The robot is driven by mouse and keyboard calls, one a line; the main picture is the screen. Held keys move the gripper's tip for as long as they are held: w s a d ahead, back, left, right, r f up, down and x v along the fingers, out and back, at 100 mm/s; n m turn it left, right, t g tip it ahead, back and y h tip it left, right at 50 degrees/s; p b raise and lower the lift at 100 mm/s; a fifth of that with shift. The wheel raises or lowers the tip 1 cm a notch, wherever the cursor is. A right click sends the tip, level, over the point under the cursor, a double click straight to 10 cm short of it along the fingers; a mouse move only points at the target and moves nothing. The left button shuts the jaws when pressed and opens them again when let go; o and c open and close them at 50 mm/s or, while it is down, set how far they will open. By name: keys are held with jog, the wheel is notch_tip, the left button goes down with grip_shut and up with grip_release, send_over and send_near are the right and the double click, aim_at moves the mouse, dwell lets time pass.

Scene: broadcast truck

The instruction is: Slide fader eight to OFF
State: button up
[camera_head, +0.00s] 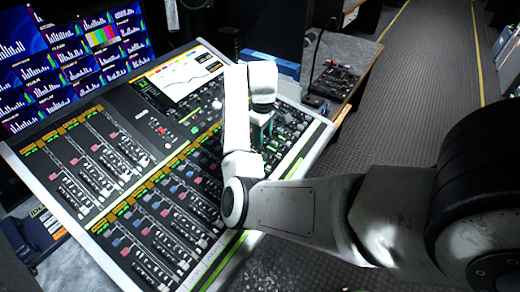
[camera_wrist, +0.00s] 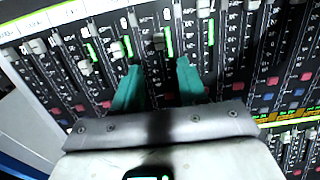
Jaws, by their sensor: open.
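The mixing console (camera_head: 150,128) has two banks of faders, in a far row and a near row. I cannot read the channel numbers, so I cannot tell which is fader eight. My gripper (camera_wrist: 158,68) is open, with teal fingers over the fader panel and nothing held. I cannot tell if the fingers touch the panel. In the head view my gripper (camera_head: 262,128) is over the console's right part, partly hidden by my arm.
Red and blue buttons line the fader strips. The console screen (camera_head: 180,75) and a wall of monitors (camera_head: 75,60) stand behind. A side desk with a small mixer (camera_head: 337,82) is at the back right. The aisle floor (camera_head: 425,75) at the right is clear.

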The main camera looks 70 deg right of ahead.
aim_at(262, 154)
notch_tip(262, 154, down, 8)
dwell(0.4)
jog(key=shift+c, duration=0.4)
grip_shut()
